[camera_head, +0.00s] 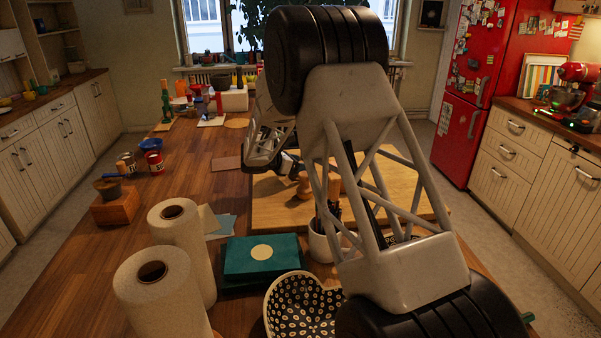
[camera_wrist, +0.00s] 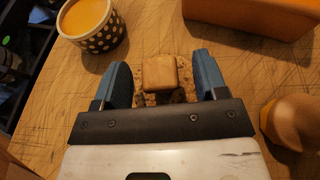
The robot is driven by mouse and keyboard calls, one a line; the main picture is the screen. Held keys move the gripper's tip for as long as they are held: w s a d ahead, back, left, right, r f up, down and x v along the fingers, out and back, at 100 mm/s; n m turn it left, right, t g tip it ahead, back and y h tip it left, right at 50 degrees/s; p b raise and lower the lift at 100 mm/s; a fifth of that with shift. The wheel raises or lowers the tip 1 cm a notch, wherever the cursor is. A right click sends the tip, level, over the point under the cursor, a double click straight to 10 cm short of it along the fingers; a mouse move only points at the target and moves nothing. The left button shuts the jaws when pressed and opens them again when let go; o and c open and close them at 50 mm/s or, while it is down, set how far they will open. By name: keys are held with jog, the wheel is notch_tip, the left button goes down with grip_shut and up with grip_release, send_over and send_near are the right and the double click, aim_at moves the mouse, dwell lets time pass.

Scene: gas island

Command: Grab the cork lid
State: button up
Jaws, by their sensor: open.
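In the wrist view, a pale tan, rounded square block (camera_wrist: 159,73) lies between the fingers of my gripper (camera_wrist: 160,70). Speckled cork-like material (camera_wrist: 149,98) shows under and beside it; together they look like the cork lid. Much of the speckled part is hidden by my gripper's body. My gripper is open, with one blue finger on each side of the block and a visible gap on both sides. In the head view my own arm covers this spot, and I cannot make out the lid there.
A black cup with pale dots and orange contents (camera_wrist: 90,22) stands at upper left on the wooden board (camera_wrist: 150,25). An orange box (camera_wrist: 265,14) is at upper right. A rounded wooden object (camera_wrist: 294,122) stands close to the right. Paper rolls (camera_head: 150,290) stand at front left.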

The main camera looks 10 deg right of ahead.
jog(key=shift+x, duration=1.35)
jog(key=c, duration=1)
jog(key=shift+r, duration=0.1)
jog(key=shift+r, duration=4.9)
